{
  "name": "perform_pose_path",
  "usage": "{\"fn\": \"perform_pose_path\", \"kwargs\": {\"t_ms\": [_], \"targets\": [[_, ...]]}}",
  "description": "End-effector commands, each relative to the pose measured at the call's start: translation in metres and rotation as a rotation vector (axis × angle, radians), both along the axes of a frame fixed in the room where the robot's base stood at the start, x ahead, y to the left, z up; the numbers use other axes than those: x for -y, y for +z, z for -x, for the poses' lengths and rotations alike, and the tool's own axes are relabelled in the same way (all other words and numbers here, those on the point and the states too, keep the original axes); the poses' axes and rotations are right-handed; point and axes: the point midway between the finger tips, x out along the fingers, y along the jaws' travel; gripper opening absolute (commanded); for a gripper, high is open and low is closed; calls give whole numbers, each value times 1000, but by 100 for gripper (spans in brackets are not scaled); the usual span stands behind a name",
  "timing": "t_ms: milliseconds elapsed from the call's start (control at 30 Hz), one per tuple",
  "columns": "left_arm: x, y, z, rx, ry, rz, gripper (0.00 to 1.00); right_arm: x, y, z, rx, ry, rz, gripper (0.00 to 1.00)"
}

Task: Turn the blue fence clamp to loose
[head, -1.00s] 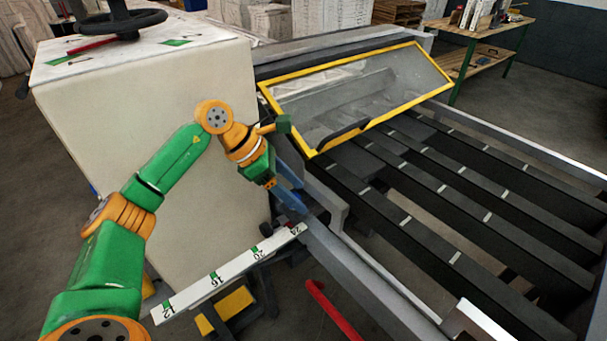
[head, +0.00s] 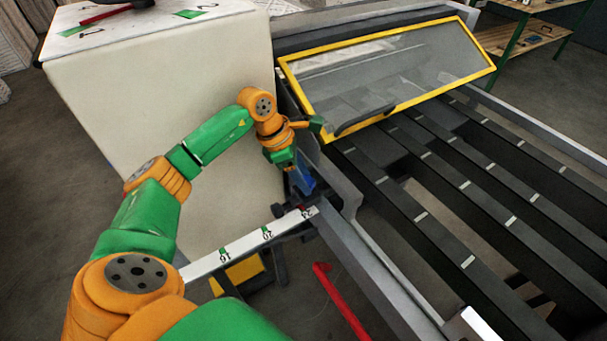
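The blue fence clamp (head: 305,181) sits at the inner end of the white numbered scale, near the 24 mark, beside the grey rail. Only part of it shows; my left gripper covers its upper end. My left gripper (head: 291,167) points down right at the clamp, at the top of its visible part. Its fingers are small and partly hidden, so I cannot tell whether they touch or grip it. My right gripper is out of view.
The white scale bar (head: 207,264) runs to the lower left. A large cream cabinet (head: 170,110) stands behind my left arm. A yellow-framed clear guard (head: 385,78) is close to the right of the gripper. A red bar (head: 340,300) lies below. Dark slats (head: 440,190) fill the right.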

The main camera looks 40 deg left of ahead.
Motion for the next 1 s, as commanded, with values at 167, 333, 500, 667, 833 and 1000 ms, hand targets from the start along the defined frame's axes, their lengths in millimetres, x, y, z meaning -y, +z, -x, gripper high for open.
{"fn": "perform_pose_path", "kwargs": {"t_ms": [167,333,500,667,833,1000], "targets": [[0,0,0,0,0,0,5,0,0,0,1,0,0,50],[0,0,0,0,3,0,0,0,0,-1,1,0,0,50],[0,-1,1,-1,39,0,0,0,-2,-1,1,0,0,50],[1,-1,1,-1,123,-1,0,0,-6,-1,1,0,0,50],[2,-2,2,2,264,0,0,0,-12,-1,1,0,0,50],[3,-2,2,4,423,-2,0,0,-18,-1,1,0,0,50]]}}
